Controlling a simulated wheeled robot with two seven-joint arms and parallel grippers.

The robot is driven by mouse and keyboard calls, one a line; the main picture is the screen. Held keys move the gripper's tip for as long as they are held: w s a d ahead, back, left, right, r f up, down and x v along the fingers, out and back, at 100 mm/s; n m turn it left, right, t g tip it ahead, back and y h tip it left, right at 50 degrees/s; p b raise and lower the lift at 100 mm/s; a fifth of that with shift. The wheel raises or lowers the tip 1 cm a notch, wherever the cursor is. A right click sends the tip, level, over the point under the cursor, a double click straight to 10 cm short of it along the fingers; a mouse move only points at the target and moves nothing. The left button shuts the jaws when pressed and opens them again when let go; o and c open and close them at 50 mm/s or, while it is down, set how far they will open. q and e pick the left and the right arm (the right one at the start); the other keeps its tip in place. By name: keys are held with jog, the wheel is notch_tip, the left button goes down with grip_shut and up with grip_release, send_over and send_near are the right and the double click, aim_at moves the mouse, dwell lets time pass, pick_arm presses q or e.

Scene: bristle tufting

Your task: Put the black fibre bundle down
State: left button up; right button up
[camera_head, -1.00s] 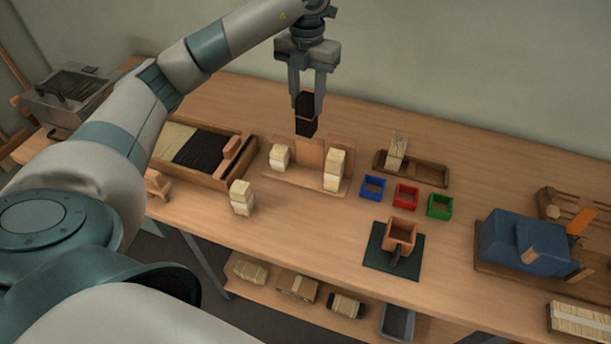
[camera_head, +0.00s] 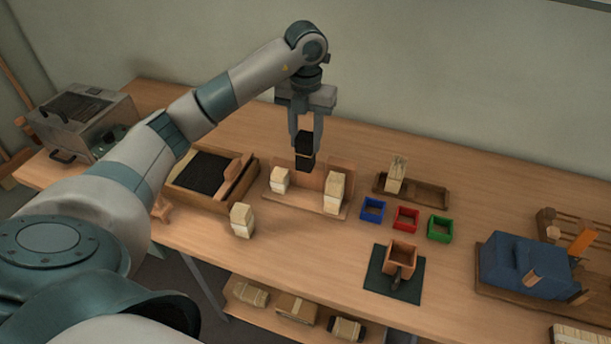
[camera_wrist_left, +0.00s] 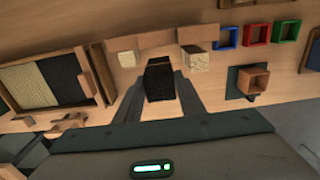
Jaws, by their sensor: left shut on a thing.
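The black fibre bundle (camera_head: 304,150) is upright between the fingers of my left gripper (camera_head: 305,135), which is shut on it. The bundle also shows in the left wrist view (camera_wrist_left: 160,80). In the head view it overlaps the back board of a wooden stand (camera_head: 310,201), between two cream bundles (camera_head: 280,180) (camera_head: 334,193). I cannot tell whether its lower end touches the stand. My right gripper is not in view.
Another cream bundle (camera_head: 242,220) stands in front of the stand. A divided wooden tray (camera_head: 222,205) is to the left. Blue (camera_head: 373,209), red (camera_head: 405,218) and green (camera_head: 439,229) boxes are to the right. Bare table lies in front of the stand.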

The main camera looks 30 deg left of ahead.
aim_at(305, 166)
pick_arm(q)
notch_tip(305, 166, down, 9)
jog(key=p, duration=0.3)
jog(key=shift+f, duration=0.25)
notch_tip(305, 166, down, 4)
jog(key=shift+r+p, duration=0.1)
jog(key=shift+p, duration=0.55)
jog(key=o, duration=1.1)
